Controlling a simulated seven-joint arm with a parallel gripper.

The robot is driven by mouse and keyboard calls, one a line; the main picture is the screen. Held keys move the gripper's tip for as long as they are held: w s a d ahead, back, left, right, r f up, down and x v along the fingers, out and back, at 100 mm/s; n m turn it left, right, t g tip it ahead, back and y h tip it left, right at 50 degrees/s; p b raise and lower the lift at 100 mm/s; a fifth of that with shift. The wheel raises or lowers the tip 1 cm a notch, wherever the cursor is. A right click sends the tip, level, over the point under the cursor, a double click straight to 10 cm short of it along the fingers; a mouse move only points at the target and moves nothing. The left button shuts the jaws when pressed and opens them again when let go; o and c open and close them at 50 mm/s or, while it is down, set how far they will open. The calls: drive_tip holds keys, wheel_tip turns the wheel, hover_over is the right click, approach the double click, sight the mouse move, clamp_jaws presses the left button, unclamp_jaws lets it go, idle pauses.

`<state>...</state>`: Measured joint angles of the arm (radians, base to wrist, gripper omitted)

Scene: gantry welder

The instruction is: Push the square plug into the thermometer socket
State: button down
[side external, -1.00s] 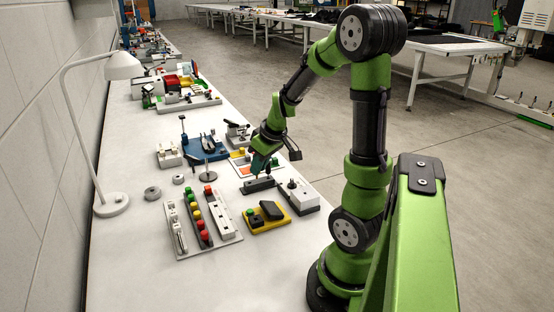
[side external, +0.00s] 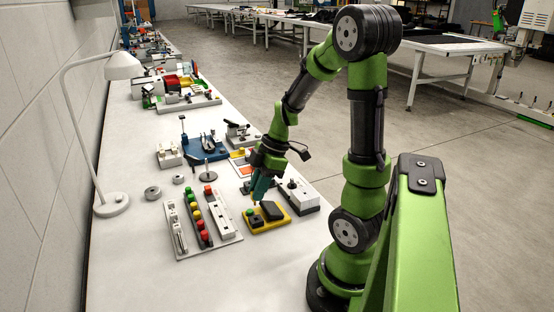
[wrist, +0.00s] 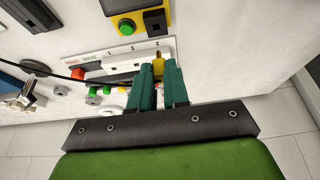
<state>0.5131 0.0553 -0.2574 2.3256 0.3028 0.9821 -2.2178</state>
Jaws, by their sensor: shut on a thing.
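My gripper (side external: 259,192) is low over the bench, at the back edge of a yellow unit (side external: 250,228) with a green button and a dark raised block. In the wrist view its green fingers (wrist: 158,80) are closed around a small yellow piece, which I take to be the square plug (wrist: 158,66); the fingers hide most of it. The yellow unit also shows at the top of the wrist view (wrist: 146,8), with a dark box beside its green button. I cannot make out which opening is the thermometer socket.
A white strip with dark slots (wrist: 122,62) lies past the fingertips. A board of red, yellow and green buttons (side external: 208,239) is left of the yellow unit. A white box with a knob (side external: 300,195) stands close on the right.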

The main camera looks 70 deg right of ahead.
drive_tip(key=shift+f, duration=2.05)
drive_tip(key=shift+f, duration=1.15)
drive_tip(key=c, duration=1)
unclamp_jaws()
drive_tip(key=shift+c, duration=0.2)
drive_tip(key=shift+r, duration=0.1)
drive_tip(key=v, duration=1.6)
drive_tip(key=shift+r, duration=0.3)
drive_tip(key=shift+s+d, duration=0.1)
